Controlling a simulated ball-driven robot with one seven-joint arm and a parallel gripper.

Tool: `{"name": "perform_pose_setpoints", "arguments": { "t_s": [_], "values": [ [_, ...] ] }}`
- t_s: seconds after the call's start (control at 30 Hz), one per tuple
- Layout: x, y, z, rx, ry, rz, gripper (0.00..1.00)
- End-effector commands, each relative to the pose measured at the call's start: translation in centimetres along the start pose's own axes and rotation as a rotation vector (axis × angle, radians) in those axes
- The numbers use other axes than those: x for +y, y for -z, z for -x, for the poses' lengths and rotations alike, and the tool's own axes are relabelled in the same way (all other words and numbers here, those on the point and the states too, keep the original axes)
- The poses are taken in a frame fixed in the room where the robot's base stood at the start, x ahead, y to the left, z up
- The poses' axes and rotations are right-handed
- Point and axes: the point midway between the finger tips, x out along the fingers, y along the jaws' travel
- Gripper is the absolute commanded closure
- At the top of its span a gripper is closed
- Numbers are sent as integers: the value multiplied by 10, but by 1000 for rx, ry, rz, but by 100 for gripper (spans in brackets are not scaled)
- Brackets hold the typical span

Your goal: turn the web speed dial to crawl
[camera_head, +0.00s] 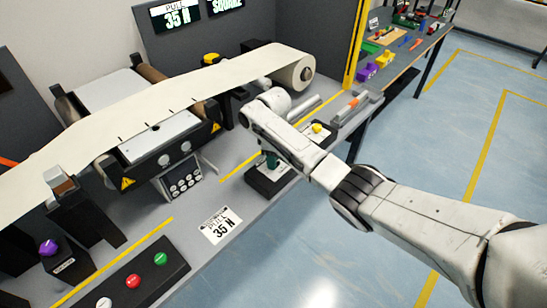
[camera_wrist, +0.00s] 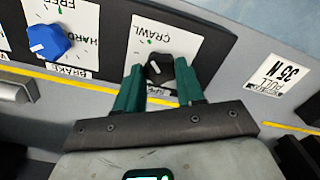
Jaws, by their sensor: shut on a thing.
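The web speed dial (camera_wrist: 160,66) is a black knob on a white card (camera_wrist: 182,42) in the wrist view. The card reads CRAWL, upside down, at its far side; the lettering at the near side is partly covered. A small pale mark shows on the knob, but I cannot tell its exact heading. My gripper (camera_wrist: 161,79) has its green fingers on either side of the knob, shut on it. In the head view my gripper (camera_head: 270,160) is low over a black box (camera_head: 262,187), and my arm hides the dial.
A blue knob (camera_wrist: 48,41) on a card marked FREE, HARD and BRAKE stands beside the dial. A PULL 35 N card (camera_wrist: 275,74) lies on the other side. The head view shows a paper web (camera_head: 150,95), a button box (camera_head: 133,281) and a purple knob (camera_head: 48,247).

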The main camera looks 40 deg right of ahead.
Motion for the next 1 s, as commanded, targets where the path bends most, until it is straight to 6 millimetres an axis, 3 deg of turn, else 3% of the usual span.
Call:
{"name": "perform_pose_setpoints", "arguments": {
  "t_s": [0.17,0.2,0.43,0.77,1.0],
  "values": [
    [0,0,0,0,0,-1,92],
    [0,0,0,0,0,-1,59],
    [0,0,0,0,0,-1,37],
    [0,1,5,2,-1,-1,36],
    [1,2,42,5,-3,0,36]
  ]
}}
